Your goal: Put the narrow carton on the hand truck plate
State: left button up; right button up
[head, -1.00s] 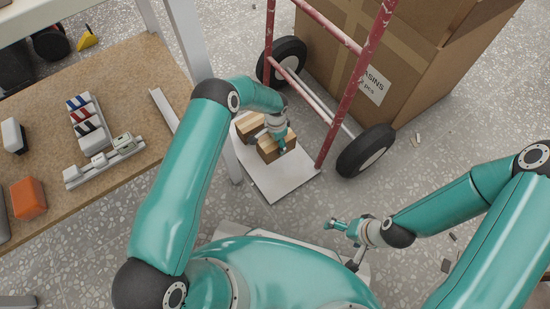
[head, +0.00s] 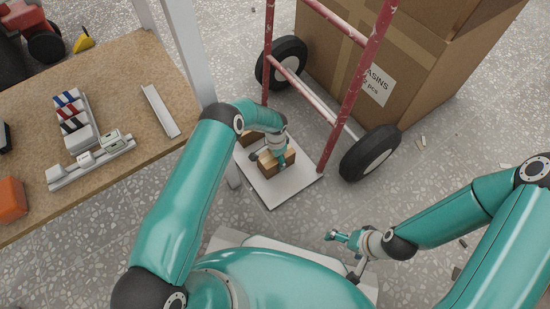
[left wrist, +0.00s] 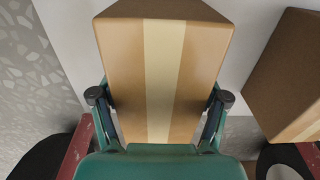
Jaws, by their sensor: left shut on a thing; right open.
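A small brown carton (head: 269,168) with a pale tape stripe, taken as the narrow carton, is upright at the hand truck plate (head: 272,196). My left gripper (head: 279,158) is shut on it; in the left wrist view, the fingers press on both sides of the carton (left wrist: 163,75). I cannot tell whether its underside touches the plate. A second brown carton (head: 250,137) is beside it on the plate, partly hidden by my left arm; it also shows in the left wrist view (left wrist: 290,75). My right gripper (head: 332,236) is open and empty above the floor.
The red hand truck frame (head: 352,97) rises behind the plate, between two black wheels (head: 370,152). A large carton (head: 415,65) stands behind it. A workbench (head: 110,175) with several small parts is at the left. A grey post (head: 191,50) stands close to my left arm.

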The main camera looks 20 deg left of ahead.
pick_arm(q)
jog(key=o, duration=1.6)
jog(key=shift+c, duration=0.2)
notch_tip(320, 180, up, 12)
jog(key=p, duration=0.7)
jog(key=shift+s+a, duration=0.1)
